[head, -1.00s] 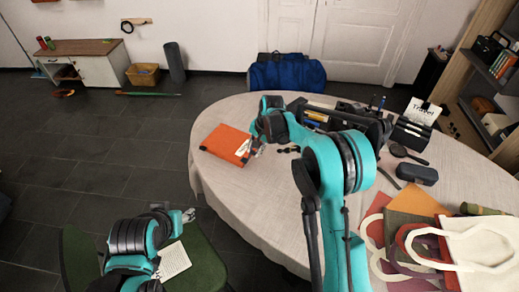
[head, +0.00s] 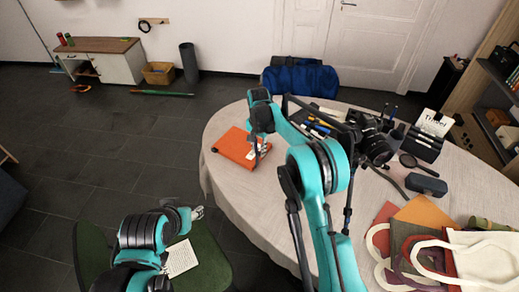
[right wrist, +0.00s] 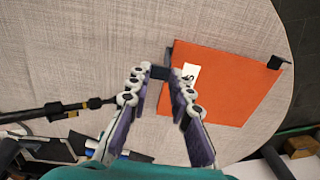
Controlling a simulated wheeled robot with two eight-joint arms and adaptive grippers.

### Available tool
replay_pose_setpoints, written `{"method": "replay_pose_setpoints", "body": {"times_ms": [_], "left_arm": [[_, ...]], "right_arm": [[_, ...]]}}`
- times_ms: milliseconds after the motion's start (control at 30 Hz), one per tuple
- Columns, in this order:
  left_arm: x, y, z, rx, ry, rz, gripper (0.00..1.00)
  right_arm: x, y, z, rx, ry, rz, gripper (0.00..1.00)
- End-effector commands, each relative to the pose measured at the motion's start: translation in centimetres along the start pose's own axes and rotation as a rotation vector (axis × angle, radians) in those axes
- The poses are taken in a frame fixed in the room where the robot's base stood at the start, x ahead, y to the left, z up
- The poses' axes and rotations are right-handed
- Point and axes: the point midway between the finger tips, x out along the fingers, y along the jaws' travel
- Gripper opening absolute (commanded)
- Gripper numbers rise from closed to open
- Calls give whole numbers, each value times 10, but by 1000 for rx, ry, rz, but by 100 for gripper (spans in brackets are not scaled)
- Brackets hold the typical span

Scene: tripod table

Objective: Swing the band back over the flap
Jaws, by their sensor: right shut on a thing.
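An orange folder (head: 238,147) lies flat at the left edge of the table. In the right wrist view the folder (right wrist: 235,85) shows a white label (right wrist: 191,72), a dark left edge and a black tab (right wrist: 276,62) at its far right corner. My right gripper (head: 260,153) is at the folder's right edge. In the right wrist view its fingers (right wrist: 158,77) are closed on a small dark piece, which looks like the band (right wrist: 159,72); the fingers hide most of it. My left gripper (head: 198,213) is over the green chair, away from the folder; its fingers are too small to read.
A camera (head: 372,140) on a tripod, pens and a black organiser (head: 418,142) stand behind my right arm. A dark case (head: 426,185) and cloth bags (head: 480,255) lie at the right. Bare tablecloth (head: 245,195) is in front of the folder.

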Motion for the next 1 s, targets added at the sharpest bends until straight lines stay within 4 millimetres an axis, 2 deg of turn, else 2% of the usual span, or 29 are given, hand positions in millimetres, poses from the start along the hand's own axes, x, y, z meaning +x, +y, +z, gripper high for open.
{"method": "replay_pose_setpoints", "body": {"times_ms": [33,100,467,567,900,1000], "left_arm": [[0,0,0,0,0,0,47],[0,0,0,0,0,0,47],[0,0,0,0,0,0,47],[0,0,0,0,0,0,47],[0,0,0,0,0,0,47],[0,0,0,0,0,0,47]], "right_arm": [[1,0,1,-1,-1,0,26],[1,0,1,-1,-1,0,41],[-4,0,0,0,-1,-1,41],[-16,0,0,0,-1,-1,41],[-88,0,0,-1,-1,-1,41],[-103,0,0,-1,-1,-1,41]]}}
